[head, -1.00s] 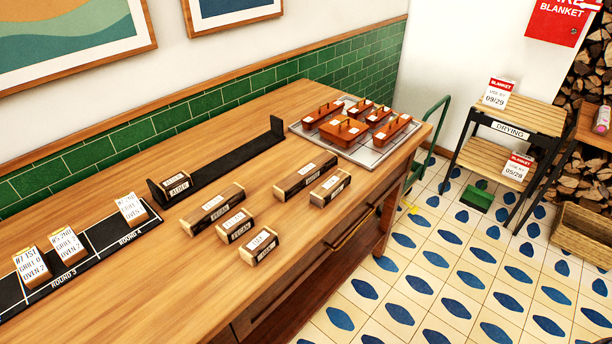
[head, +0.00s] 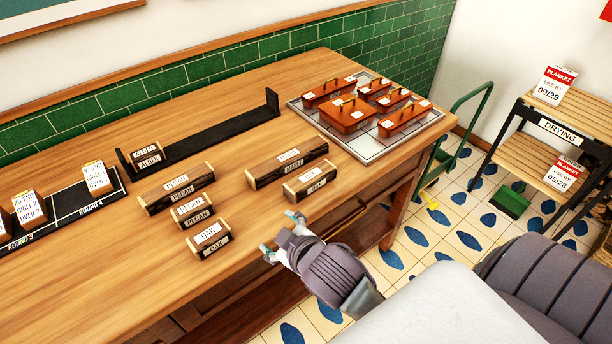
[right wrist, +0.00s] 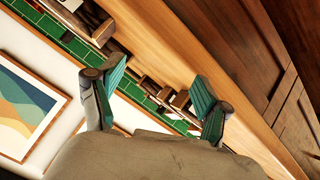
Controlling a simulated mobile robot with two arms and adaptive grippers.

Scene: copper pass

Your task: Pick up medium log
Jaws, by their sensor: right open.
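Several dark-barked logs with pale cut ends and white labels lie on the wooden counter: a longer pecan log (head: 177,188), a short pecan log (head: 194,210), an oak log (head: 208,238), a long maple log (head: 288,165) and a shorter log (head: 310,183) with a label I cannot read surely. An alder log (head: 150,161) sits at the near end of a black rack (head: 210,139). I cannot tell which log is called medium. My right gripper (head: 283,235) is open and empty at the counter's front edge, right of the oak log. Its open green-padded fingers show in the right wrist view (right wrist: 158,72). My left gripper is out of view.
A tray (head: 371,151) with several copper-coloured lidded boxes stands at the counter's far right end. A black strip (head: 107,198) with order cards is at left. A drying shelf (head: 560,129) and green cart (head: 468,118) stand beyond. Bare counter lies left of the logs.

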